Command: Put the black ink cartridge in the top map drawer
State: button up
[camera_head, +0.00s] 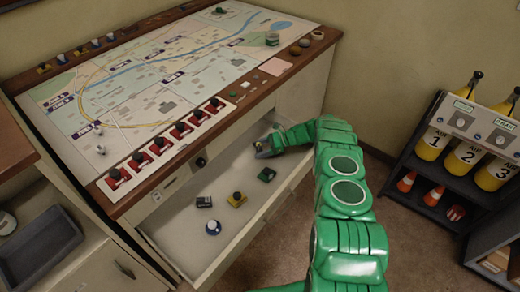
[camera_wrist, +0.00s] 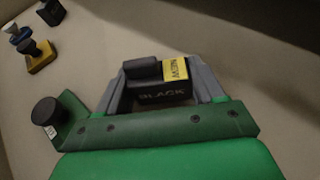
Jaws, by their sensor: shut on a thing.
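The black ink cartridge (camera_wrist: 158,88) is a dark block marked BLACK with a yellow NEW label. It sits between the two grey fingers of my gripper (camera_wrist: 160,84) in the wrist view, and the fingers are shut on it. In the head view my gripper (camera_head: 268,146) is at the right end of the open map drawer (camera_head: 178,222), inside its walls. The drawer is pulled out under the map table. I cannot tell whether the cartridge touches the drawer floor.
The drawer also holds a green stamp (camera_head: 266,175), a yellow stamp (camera_head: 237,199), a blue-and-white stamp (camera_head: 213,228) and a dark block (camera_head: 204,202). The map table top (camera_head: 130,85) overhangs the drawer's back. A rack of yellow cylinders (camera_head: 464,150) stands at right.

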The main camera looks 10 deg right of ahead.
jog(key=shift+f, duration=0.15)
jog(key=o, duration=1)
jog(key=shift+o, duration=0.2)
jog(key=shift+d+r, duration=1.25)
jog(key=shift+d, duration=0.15)
jog(key=shift+r, duration=3)
